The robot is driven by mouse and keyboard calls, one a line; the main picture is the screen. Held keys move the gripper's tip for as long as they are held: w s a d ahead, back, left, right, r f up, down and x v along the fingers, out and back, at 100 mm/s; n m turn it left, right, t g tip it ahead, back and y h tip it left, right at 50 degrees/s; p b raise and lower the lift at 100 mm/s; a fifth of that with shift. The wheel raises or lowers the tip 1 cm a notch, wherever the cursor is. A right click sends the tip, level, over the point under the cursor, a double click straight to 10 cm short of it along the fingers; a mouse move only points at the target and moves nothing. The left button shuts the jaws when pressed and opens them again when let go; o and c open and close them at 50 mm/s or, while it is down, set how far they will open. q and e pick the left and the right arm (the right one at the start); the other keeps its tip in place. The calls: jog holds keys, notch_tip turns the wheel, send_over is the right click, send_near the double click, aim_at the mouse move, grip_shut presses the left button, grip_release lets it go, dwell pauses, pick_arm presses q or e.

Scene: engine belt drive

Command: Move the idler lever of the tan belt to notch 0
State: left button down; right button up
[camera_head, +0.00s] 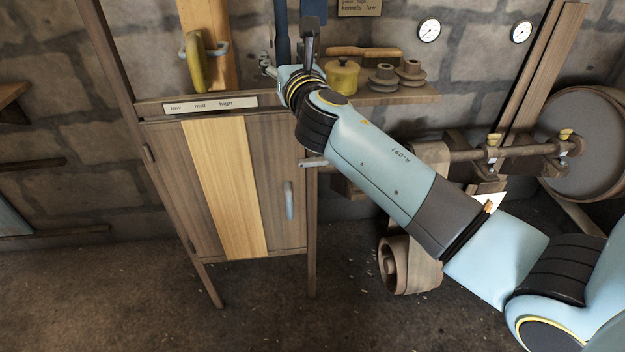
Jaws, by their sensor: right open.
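My right arm comes in from the lower right and reaches up to the shelf. Its gripper (311,42) is at the top middle, in front of the wall, with only its dark parts showing. It is open, and I see nothing held in it. A brownish tan belt (425,272) hangs around a lower pulley (389,266) at the right, partly hidden behind my forearm. It seems to rise to the horizontal shaft (470,154). I cannot pick out an idler lever or its numbered notches for certain. My left gripper is not in view.
A wooden cabinet (285,160) stands at the left under a "low mid high" label (210,104). A yellow handle (195,62) is above it. A yellow pot (342,76) and spools (383,76) stand on the shelf. A large drum (590,145) is at the right.

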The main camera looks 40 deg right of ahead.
jog(key=r+v, duration=0.1)
jog(key=v, duration=1)
pick_arm(q)
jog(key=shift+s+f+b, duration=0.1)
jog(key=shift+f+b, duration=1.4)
jog(key=shift+b, duration=0.55)
pick_arm(e)
jog(key=s+a+f+m+g+y, duration=0.1)
jog(key=s+f+m+g, duration=0.1)
jog(key=f, duration=1.1)
jog(key=s+f+m+g+y, duration=0.2)
jog(key=f+m, duration=0.3)
jog(key=f, duration=0.8)
jog(key=shift+s+a+f+m+g, duration=0.2)
jog(key=shift+a+f+m+g, duration=0.15)
jog(key=shift+g, duration=0.35)
